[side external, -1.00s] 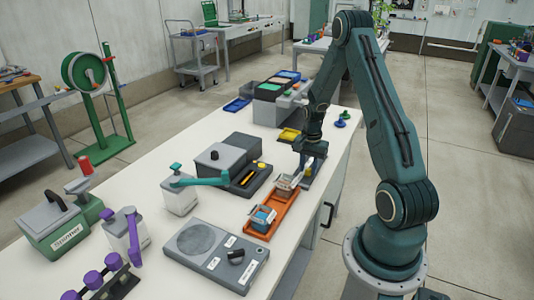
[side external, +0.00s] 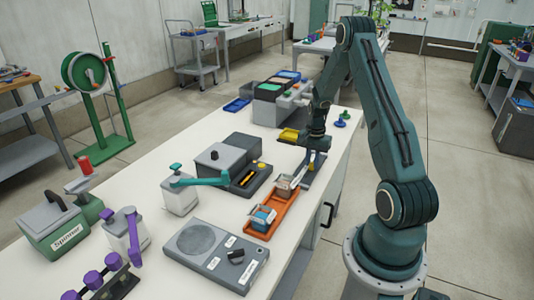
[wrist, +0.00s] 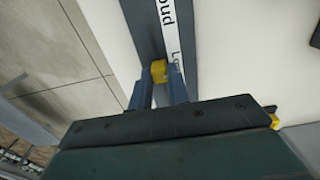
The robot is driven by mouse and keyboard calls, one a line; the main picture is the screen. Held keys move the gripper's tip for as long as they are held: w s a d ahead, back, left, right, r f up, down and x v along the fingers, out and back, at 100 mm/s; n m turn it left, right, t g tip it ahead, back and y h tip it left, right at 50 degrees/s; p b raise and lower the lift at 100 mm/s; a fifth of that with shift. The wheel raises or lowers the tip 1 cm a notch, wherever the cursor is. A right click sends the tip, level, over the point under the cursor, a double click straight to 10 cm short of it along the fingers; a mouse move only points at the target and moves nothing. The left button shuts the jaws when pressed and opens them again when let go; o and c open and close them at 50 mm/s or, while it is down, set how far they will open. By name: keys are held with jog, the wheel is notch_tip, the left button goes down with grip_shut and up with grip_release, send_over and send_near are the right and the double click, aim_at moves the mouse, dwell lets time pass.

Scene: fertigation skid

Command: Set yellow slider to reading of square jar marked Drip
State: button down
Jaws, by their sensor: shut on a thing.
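The yellow slider (wrist: 159,70) sits on a dark grey rail (wrist: 147,30) with a white printed strip (wrist: 172,30), partly readable. My gripper (wrist: 158,88) is shut on the slider, one blue-grey finger on each side. In the side view my gripper (side external: 314,157) is low over the rail at the table's right edge. Two clear square jars stand in an orange tray: one with blue contents (side external: 263,216), one with brownish contents (side external: 285,187). Their markings and levels are too small to read, so I cannot tell which is Drip.
The orange tray (side external: 259,233) lies just nearer than the rail. A grey panel with a round plate and black knob (side external: 236,256) is in front.

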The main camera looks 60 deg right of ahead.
aim_at(312, 163)
jog(key=c, duration=1.3)
grip_release()
jog(key=shift+r, duration=0.1)
notch_tip(312, 163, up, 14)
jog(key=shift+f, duration=0.15)
